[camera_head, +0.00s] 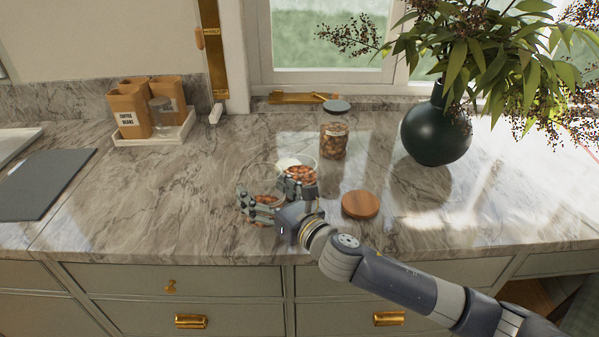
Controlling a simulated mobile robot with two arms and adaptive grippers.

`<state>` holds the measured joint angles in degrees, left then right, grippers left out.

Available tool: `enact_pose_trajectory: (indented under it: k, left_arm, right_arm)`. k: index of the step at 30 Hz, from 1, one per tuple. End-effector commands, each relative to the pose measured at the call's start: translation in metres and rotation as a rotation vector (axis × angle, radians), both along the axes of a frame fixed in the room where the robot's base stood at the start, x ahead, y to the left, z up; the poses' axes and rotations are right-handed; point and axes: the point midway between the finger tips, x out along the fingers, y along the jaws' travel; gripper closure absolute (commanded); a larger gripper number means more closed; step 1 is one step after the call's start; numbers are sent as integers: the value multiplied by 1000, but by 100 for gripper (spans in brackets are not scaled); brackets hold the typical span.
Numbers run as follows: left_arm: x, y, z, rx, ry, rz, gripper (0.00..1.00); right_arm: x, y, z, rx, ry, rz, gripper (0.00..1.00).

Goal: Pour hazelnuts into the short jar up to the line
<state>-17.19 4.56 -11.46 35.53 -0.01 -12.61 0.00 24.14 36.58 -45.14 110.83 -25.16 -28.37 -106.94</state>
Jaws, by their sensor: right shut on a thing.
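My right gripper (275,193) reaches in from the lower right and is shut on a clear glass container with hazelnuts (301,172) in it. More hazelnuts show between and behind its fingers, at the left finger. The fingers hide much of the glass, so I cannot tell its full outline or the fill line. A round wooden lid (361,204) lies on the counter right of the gripper. My left gripper is not in view.
A dark vase (436,133) with leafy branches stands at the right. A grey round lid (337,106) is near the window. Wooden canisters (128,112) stand on a white tray (154,135) at the back left. A grey board (44,184) lies far left. The left-centre marble counter is clear.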

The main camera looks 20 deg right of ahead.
Motion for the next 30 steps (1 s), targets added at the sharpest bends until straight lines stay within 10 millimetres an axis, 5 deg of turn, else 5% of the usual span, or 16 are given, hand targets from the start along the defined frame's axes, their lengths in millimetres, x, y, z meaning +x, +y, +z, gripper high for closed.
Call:
enact_pose_trajectory:
  k: [10, 24, 30]
  left_arm:
    - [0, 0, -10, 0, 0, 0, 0]
    - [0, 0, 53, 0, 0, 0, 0]
    - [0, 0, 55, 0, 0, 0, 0]
  right_arm:
    - [-3, 5, -9, -97, -70, 0, 69]
    - [-3, 5, 47, -99, -71, 0, 69]
    - [-3, 5, 48, -99, -71, 0, 69]
